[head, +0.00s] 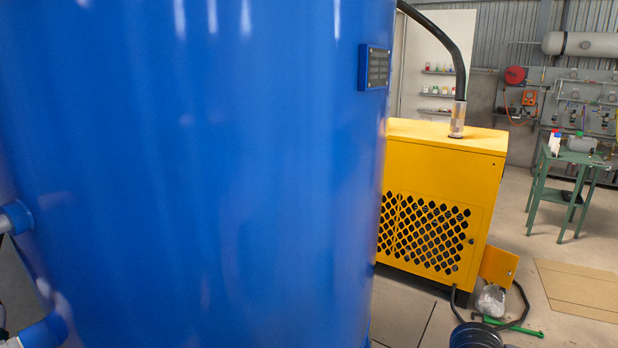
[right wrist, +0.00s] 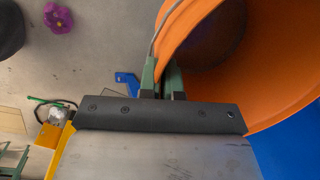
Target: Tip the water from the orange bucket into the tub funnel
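The orange bucket (right wrist: 280,85) fills the upper right of the right wrist view, its open mouth and inside showing. A darker round area lies deep inside it; I cannot tell whether it is water. My right gripper (right wrist: 162,75) has its green fingers on either side of the bucket's edge, close to a thin grey wire that looks like the handle. It looks shut on the bucket. The bucket and both grippers are out of the head view. I cannot make out the tub funnel in either view.
A large blue tank (head: 200,170) blocks much of the head view, with pipe stubs at its left. Behind stands a yellow cabinet (head: 485,200). A dark ribbed item (head: 475,335), a green workbench (head: 570,158) and a purple object (right wrist: 58,18) also show. Open floor lies right.

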